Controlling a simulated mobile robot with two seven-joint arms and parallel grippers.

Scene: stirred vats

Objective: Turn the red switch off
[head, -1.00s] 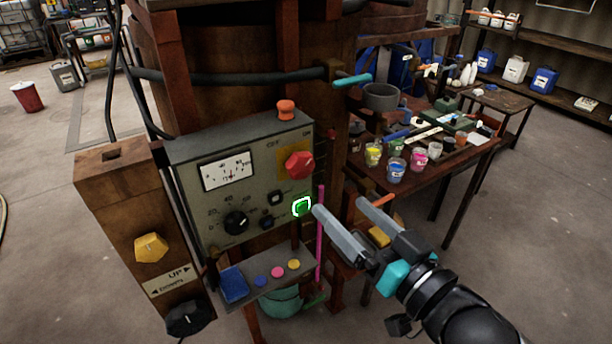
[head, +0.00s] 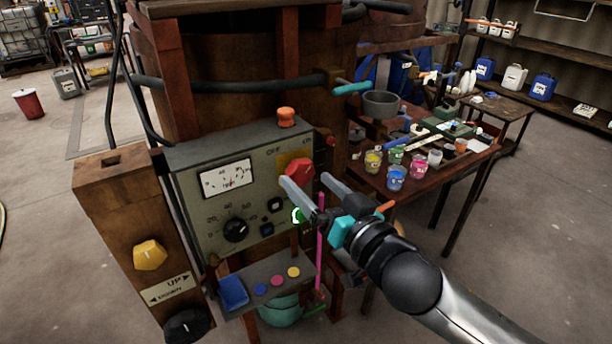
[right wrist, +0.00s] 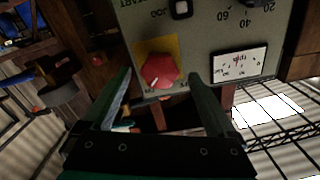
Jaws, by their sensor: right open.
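The red switch (head: 299,170) is a knob on a yellow plate at the upper right of the grey control panel (head: 205,185), with OFF and ON lettering above it. In the right wrist view the red switch (right wrist: 159,71) shows whole, with a pale mark on its rim. My right gripper (head: 304,180) is open and empty, close to the switch in the head view. In the right wrist view its two fingers (right wrist: 158,78) stand apart with the switch between them in the picture; I cannot tell whether they touch it. My left gripper is not in view.
An orange button (head: 286,117) sits on top of the panel. A green-lit button (head: 297,215) is partly hidden behind my right gripper. A small shelf (head: 245,305) with coloured buttons juts out below. A table (head: 455,165) with paint cups stands to the right. Floor at right is open.

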